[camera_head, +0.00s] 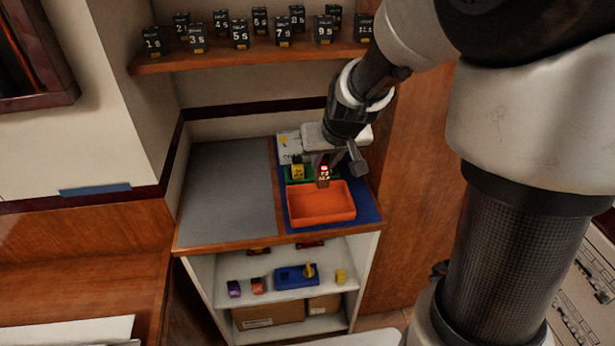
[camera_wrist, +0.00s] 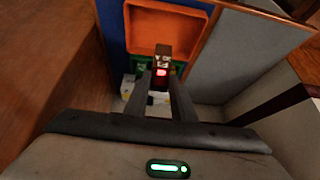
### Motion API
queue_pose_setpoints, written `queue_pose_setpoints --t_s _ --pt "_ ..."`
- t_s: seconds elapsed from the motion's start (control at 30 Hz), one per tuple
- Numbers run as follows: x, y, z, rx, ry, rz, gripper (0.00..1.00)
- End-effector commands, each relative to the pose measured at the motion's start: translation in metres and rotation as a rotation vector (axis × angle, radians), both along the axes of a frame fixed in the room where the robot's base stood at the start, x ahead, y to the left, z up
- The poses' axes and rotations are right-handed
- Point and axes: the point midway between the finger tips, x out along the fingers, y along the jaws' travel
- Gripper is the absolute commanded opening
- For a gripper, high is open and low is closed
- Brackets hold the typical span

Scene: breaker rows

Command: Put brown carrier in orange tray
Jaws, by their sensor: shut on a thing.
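The brown carrier (camera_head: 323,181) is a small block with pale markings and a red lit spot. My gripper (camera_head: 322,164) is shut on it, behind the orange tray's back edge in the head view. In the wrist view the carrier (camera_wrist: 163,56) sits between the tips of my gripper (camera_wrist: 161,75). The orange tray (camera_head: 320,206) looks empty and lies on a blue mat on the counter. It also shows in the wrist view (camera_wrist: 140,15), partly covered by the carrier.
A green base (camera_head: 299,179) with a yellow-marked block (camera_head: 298,168) stands behind the tray. A grey mat (camera_head: 228,195) at the left is clear. Numbered black blocks (camera_head: 240,34) line the upper shelf. Lower shelves hold a blue holder (camera_head: 290,277) and small coloured blocks.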

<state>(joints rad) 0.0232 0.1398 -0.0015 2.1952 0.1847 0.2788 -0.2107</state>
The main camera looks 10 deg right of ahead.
Motion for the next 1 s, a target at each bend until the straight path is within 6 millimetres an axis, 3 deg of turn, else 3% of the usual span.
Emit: queue_pose_setpoints --t_s 0.17,0.4,0.63,0.8,1.0 --pt "0.013 0.001 -0.005 -0.022 -0.013 -0.014 0.0" --pt "0.013 0.001 -0.048 -0.021 -0.014 -0.017 0.0" --pt "0.013 0.001 -0.067 -0.022 -0.015 -0.016 0.0" --pt "0.013 0.001 -0.092 -0.021 -0.014 -0.017 0.0" --pt "0.013 0.001 -0.096 -0.021 -0.018 -0.017 0.0"
